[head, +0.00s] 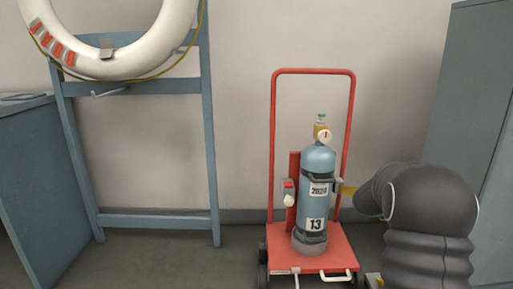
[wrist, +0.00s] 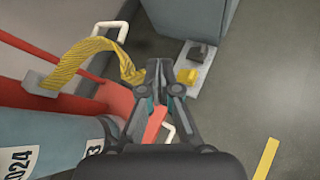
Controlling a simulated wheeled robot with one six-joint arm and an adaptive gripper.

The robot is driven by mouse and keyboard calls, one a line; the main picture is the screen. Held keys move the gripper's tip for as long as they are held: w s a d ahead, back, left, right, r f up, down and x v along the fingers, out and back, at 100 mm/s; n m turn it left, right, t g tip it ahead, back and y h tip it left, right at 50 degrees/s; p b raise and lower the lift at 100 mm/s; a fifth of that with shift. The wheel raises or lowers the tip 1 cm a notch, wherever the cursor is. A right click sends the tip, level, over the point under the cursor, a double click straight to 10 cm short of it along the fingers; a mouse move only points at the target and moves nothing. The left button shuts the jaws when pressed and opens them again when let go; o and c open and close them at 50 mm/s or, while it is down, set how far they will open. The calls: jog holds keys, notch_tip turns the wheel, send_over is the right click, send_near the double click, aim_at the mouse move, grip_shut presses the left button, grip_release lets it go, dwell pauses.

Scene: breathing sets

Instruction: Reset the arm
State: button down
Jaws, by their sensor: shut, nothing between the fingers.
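My arm (head: 432,205) shows as dark grey links at the right of the head view, beside the red trolley (head: 328,258). My gripper (wrist: 160,68) is in the wrist view, with its fingers together and nothing between them. In that view it is above the trolley's side, right of the blue cylinder (wrist: 38,132). The head view does not show the fingers. The cylinder (head: 316,187) stands upright on the trolley, with a gauge and valve on top and labels 2024 and 13. A yellow strap (wrist: 82,66) hangs loosely curved beside the fingers, apparently apart from them.
A grey plate (wrist: 196,72) with black and yellow parts is by the fingertips. A grey-blue cabinet (head: 470,110) stands behind my arm. At left are a blue frame (head: 212,150) with a white lifebuoy (head: 150,58) and a blue bench (head: 35,185).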

jog(key=s+a+m+g+y+p, duration=0.1)
jog(key=s+a+m+g+y, duration=0.15)
jog(key=s+a+m, duration=0.4)
jog(key=s+a+m+g+y+p, duration=0.1)
jog(key=s+a+m+g, duration=0.2)
jog(key=s+m, duration=0.7)
jog(key=s+a+r+m+t+y+p, duration=0.2)
jog(key=s+a+r, duration=0.5)
jog(key=s+a, duration=0.4)
jog(key=s+a+r+m+t+y+p, duration=0.2)
jog(key=s+a+r, duration=0.5)
jog(key=s+a, duration=0.4)
jog(key=shift+s+m+y+p, duration=0.55)
jog(key=shift+s+y, duration=0.5)
jog(key=shift+s, duration=0.1)
